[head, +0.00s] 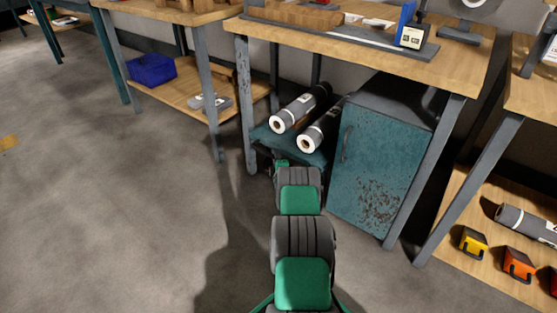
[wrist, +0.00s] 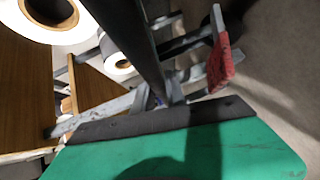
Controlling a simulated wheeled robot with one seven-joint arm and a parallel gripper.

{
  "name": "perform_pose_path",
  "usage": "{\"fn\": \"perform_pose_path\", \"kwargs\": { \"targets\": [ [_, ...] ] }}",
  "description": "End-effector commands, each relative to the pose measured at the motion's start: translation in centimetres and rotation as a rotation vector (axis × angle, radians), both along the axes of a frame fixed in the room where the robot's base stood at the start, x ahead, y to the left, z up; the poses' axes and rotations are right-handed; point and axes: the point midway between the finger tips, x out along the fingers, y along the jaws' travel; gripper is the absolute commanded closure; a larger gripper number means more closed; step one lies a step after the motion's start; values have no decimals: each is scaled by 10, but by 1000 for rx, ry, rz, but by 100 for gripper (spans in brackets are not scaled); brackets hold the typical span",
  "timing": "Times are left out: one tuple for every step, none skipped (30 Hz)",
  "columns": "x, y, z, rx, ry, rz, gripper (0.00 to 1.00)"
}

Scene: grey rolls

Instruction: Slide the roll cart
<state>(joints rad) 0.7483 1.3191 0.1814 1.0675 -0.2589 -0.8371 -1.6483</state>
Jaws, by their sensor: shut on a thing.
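The roll cart (head: 262,135) is a low teal platform under the middle workbench. Two grey rolls, the left roll (head: 306,101) and the right roll (head: 327,123), lie on it with white round ends facing out. My arm reaches forward to the cart's front edge, and my gripper (head: 273,166) is shut on the cart there. The exact contact is small and partly hidden by my arm. In the wrist view, a red finger pad shows on the right, and the white ends of the left roll (wrist: 118,62) and right roll (wrist: 50,20) show at upper left.
A rusty teal cabinet (head: 378,165) stands close right of the cart. A bench leg (head: 245,105) stands close on its left. The bench top (head: 350,45) lies above the rolls. A lower shelf (head: 185,98) holds a blue bin (head: 151,69). Open floor (head: 110,210) lies at front left.

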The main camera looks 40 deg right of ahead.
Motion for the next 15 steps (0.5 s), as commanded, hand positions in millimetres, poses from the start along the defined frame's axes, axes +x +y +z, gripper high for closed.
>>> {"fn": "perform_pose_path", "kwargs": {
  "targets": [
    [-1,-5,3,-7,-1,-7,100],
    [-1,-5,3,-8,-1,-7,100],
    [-1,-5,3,-8,-2,-7,100],
    [-1,-6,3,-8,-2,-8,83],
    [-1,-6,3,-8,-2,-8,80],
    [-1,-6,3,-7,-2,-7,77],
    [-1,-5,3,-7,-2,-7,75],
    [-1,-4,3,-7,-2,-6,72],
    [0,-3,3,-6,-3,-4,69],
    [0,-3,3,-5,-2,-3,66],
    [0,-2,2,-5,-2,-2,64],
    [1,-1,2,-5,-2,-2,62],
    [1,-1,2,-5,-1,-1,62],
    [1,-1,2,-5,-1,-1,62],
    [1,-1,2,-5,-1,-1,62]
  ]
}}
